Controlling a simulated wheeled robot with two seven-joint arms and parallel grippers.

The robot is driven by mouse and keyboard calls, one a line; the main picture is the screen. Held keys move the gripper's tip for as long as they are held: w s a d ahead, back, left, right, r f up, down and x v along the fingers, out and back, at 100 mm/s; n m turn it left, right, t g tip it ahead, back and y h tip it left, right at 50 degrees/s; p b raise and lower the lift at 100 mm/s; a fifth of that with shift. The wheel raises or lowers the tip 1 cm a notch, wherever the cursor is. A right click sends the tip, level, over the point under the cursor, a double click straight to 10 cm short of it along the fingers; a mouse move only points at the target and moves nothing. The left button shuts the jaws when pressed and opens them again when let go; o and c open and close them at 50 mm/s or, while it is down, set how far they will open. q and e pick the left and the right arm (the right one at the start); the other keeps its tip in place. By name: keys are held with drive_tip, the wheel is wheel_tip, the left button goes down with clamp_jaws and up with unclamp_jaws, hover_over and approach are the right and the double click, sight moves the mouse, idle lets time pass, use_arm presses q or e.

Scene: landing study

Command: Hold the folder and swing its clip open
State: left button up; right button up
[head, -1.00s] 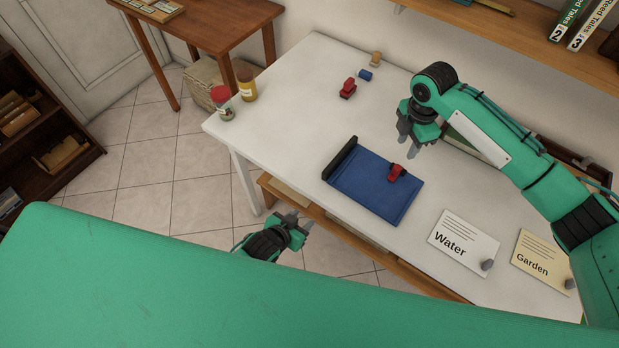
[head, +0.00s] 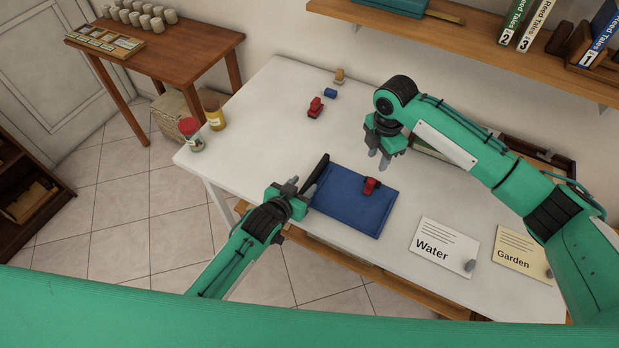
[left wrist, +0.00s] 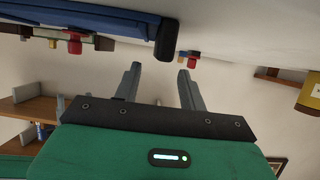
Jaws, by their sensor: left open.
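The blue folder (head: 352,204) lies on the white table near its front edge, with a raised black strip (head: 318,178) along its left side. A red piece (head: 371,186), seemingly the clip, sits on its upper right part. My left gripper (head: 291,186) is open and empty at the table edge, just left of the black strip, apart from it. In the left wrist view the fingers (left wrist: 158,85) are spread, with the folder's black end (left wrist: 166,40) ahead and beyond them. My right gripper (head: 379,156) hangs above and behind the red piece, fingers apart and empty.
A red block (head: 315,106), a small blue piece (head: 330,93) and a tan figure (head: 339,76) stand at the back. Two jars (head: 192,133) stand at the left corner. The Water card (head: 443,247) and Garden card (head: 523,253) lie to the right.

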sight(312, 177)
use_arm(q)
drive_tip(key=shift+x, duration=2.75)
clamp_jaws()
